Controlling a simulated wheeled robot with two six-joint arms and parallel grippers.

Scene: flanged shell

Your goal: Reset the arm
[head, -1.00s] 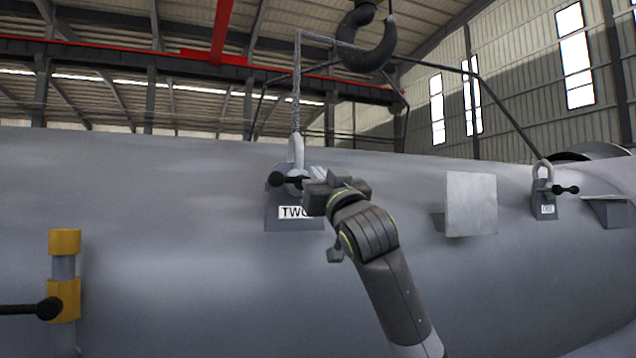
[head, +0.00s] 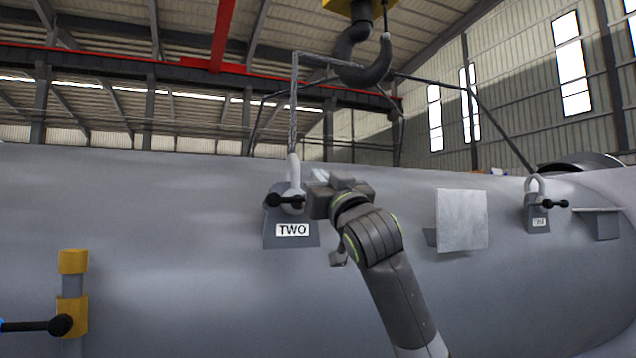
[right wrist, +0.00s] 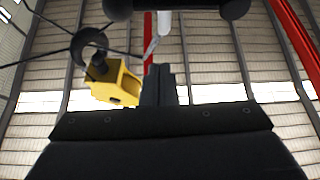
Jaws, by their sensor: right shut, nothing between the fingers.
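My right gripper (head: 318,187) is in the middle of the head view, in front of the grey shell (head: 180,230). It is shut and empty. Its tip appears close to the shackle (head: 292,196) on the lug labelled TWO (head: 280,238); I cannot tell whether they touch. In the right wrist view the shut fingers (right wrist: 160,80) point up toward the roof. My left gripper is not in view.
A dark crane hook (head: 365,65) hangs above, with slings spreading from it. A second shackle (head: 535,190) sits on a lug at right. A square grey plate (head: 462,220) stands between the lugs. A yellow-banded post (head: 73,290) stands at lower left.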

